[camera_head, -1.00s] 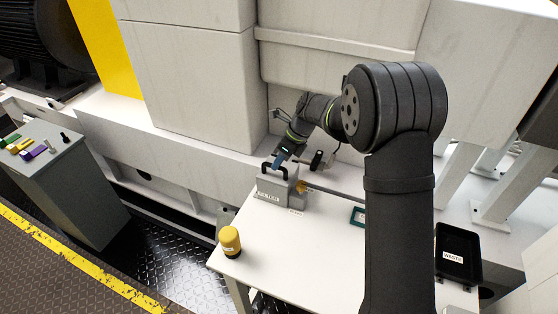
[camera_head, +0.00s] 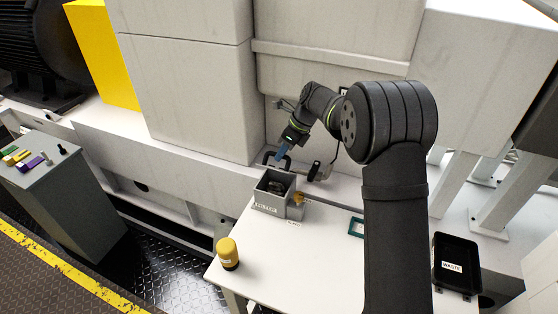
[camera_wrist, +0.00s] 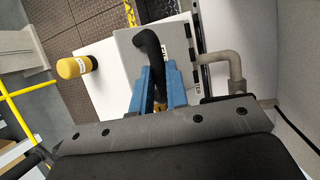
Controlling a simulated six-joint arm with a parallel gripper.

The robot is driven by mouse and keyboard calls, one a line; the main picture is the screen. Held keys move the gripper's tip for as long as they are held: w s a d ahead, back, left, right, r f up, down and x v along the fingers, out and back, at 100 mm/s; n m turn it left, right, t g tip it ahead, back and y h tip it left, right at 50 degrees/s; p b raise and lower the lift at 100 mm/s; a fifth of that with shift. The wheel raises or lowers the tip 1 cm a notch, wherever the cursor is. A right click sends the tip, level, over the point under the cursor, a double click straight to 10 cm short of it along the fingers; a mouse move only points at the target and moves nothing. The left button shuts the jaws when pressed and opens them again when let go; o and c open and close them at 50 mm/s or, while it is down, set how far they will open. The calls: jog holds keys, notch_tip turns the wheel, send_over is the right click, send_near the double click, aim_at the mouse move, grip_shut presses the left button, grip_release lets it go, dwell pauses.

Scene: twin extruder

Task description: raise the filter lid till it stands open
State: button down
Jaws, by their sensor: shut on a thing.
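The grey filter box (camera_head: 266,209), with a FILTER label on its front, stands at the back of the white table. Its top is open and a dark part shows inside. The black lid handle (camera_head: 268,157) is up behind the box; the lid plate is hard to make out in the head view. In the wrist view the handle (camera_wrist: 148,45) lies across the grey lid (camera_wrist: 183,40). My gripper (camera_head: 281,154) has blue fingers, shut on the handle; they also show in the wrist view (camera_wrist: 156,80).
A yellow-capped jar (camera_head: 228,252) stands at the table's front left corner. A black WASTE tray (camera_head: 457,278) is at the right, and a teal frame (camera_head: 356,227) lies between. A pipe (camera_wrist: 232,58) runs close beside the lid. The large machine wall is behind.

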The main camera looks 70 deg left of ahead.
jog(key=shift+w+a+f, duration=0.15)
jog(key=shift+w+a, duration=0.25)
jog(key=shift+w, duration=0.2)
jog(key=shift+w+a+f, duration=0.15)
jog(key=shift+w+a, duration=0.25)
jog(key=shift+w, duration=0.15)
jog(key=w+a+f, duration=0.2)
jog(key=w+a, duration=0.3)
jog(key=shift+w+a+f, duration=0.15)
jog(key=shift+w+f, duration=0.05)
jog(key=shift+f, duration=0.1)
jog(key=shift+w+f, duration=0.1)
jog(key=c, duration=1.4)
grip_release()
jog(key=shift+a+f, duration=0.15)
jog(key=shift+a, duration=0.05)
jog(key=shift+s+r, duration=0.2)
